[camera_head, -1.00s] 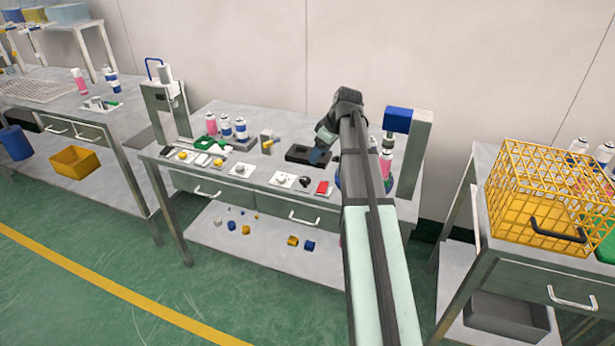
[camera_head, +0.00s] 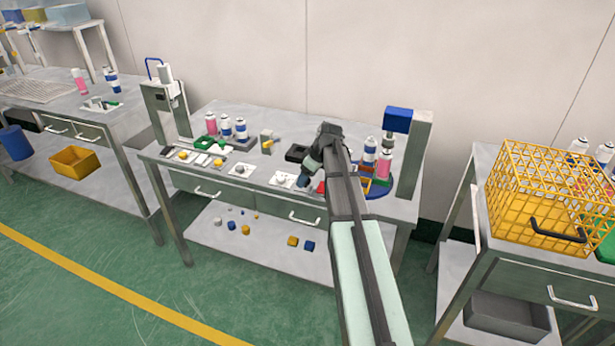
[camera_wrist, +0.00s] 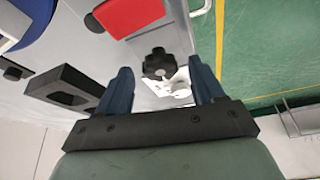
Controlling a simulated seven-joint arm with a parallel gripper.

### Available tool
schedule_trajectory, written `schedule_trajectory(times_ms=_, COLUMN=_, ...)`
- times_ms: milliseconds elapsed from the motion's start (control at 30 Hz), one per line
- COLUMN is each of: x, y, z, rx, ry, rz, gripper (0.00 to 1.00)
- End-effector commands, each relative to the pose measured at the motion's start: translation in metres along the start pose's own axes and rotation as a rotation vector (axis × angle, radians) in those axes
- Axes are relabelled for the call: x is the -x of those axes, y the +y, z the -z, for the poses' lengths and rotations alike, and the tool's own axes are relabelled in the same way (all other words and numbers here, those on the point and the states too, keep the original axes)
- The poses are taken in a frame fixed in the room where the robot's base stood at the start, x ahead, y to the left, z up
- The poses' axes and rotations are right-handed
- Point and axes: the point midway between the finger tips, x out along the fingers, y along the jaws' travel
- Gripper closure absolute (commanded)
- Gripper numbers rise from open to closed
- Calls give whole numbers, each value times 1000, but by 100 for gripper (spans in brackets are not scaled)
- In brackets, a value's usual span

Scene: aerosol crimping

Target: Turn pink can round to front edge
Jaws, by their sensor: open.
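A pink can (camera_head: 384,165) stands upright on a round blue turntable (camera_head: 378,190) at the right end of the table, beside white-and-blue cans. The turntable's blue edge also shows at the upper left of the wrist view (camera_wrist: 32,22). My gripper (camera_head: 303,184) is open and empty over the front middle of the table, left of the turntable. In the wrist view, a black lobed knob (camera_wrist: 159,64) on a pale plate appears between the open fingers of my gripper (camera_wrist: 160,78). I cannot tell whether the fingers touch it. My arm hides part of the turntable's front.
A red block (camera_wrist: 128,14) lies beside the knob. A black rectangular holder (camera_wrist: 65,88) stands behind. A column with a blue head (camera_head: 398,120) rises by the turntable. Another pink can (camera_head: 211,123) stands at the table's left. A yellow wire basket (camera_head: 545,200) is at far right.

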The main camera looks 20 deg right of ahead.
Motion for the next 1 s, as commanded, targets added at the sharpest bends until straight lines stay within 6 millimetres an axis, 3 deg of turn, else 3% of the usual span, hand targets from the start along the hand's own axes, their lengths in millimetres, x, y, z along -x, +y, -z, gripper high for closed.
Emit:
schedule_trajectory(times_ms=300, x=-2, y=0, z=0, rx=0, ry=0, rz=0, gripper=33)
schedule_trajectory(times_ms=867, x=-1, y=0, z=0, rx=0, ry=0, rz=1, gripper=87)
schedule_trajectory(times_ms=1000, x=-1, y=0, z=0, rx=-4, ry=0, rz=-1, gripper=88)
